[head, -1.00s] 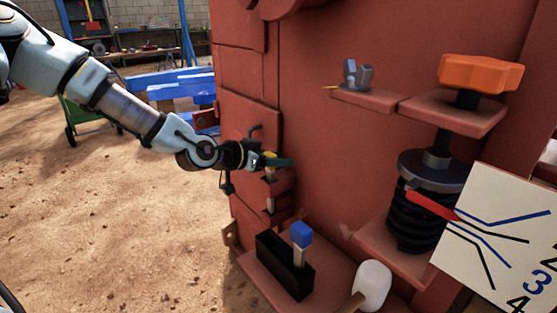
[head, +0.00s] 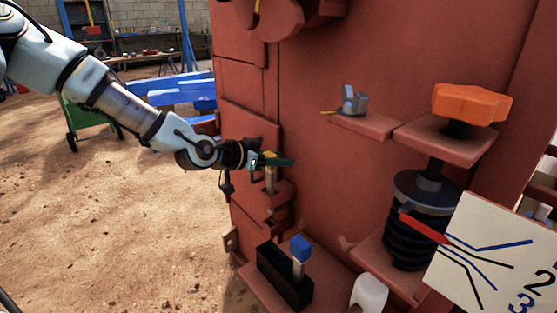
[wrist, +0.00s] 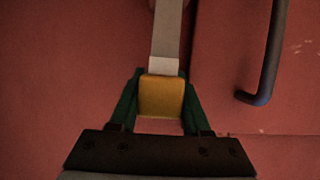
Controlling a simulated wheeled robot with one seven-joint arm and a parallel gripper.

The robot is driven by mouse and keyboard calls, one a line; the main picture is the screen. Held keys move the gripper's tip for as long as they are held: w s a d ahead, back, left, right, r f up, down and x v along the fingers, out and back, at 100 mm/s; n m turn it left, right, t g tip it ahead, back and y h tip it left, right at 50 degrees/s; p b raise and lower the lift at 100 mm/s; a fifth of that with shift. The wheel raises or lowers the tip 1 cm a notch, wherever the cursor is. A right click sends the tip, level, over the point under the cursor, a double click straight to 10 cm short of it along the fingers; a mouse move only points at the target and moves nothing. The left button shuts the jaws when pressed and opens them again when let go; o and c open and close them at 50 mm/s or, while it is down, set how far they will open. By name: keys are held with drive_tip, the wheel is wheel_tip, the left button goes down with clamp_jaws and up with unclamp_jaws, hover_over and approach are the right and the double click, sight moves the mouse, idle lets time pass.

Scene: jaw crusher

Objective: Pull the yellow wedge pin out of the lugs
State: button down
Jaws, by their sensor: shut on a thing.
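The yellow wedge pin has a yellow head (wrist: 161,97) and a flat grey shank (wrist: 166,40), seen in the wrist view. My gripper (wrist: 160,100) has its green fingers shut on the sides of the head. In the head view my gripper (head: 274,161) is above the red lugs (head: 278,203) on the machine's side. A length of pale shank (head: 270,179) shows between the fingers and the upper lug. I cannot tell how far its lower end sits inside the lugs.
A dark bent handle (wrist: 266,60) is close beside my gripper. A small shelf (head: 365,124), a black spring (head: 408,245) and a marked board (head: 505,260) are to the right. Open sandy ground lies left.

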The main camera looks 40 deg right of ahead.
drive_tip(key=shift+r+p, duration=3.4)
drive_tip(key=shift+r, duration=1.05)
drive_tip(key=a+p, duration=0.4)
drive_tip(key=a, duration=0.8)
drive_tip(key=shift+w+r+p, duration=0.4)
drive_tip(key=shift+r, duration=0.05)
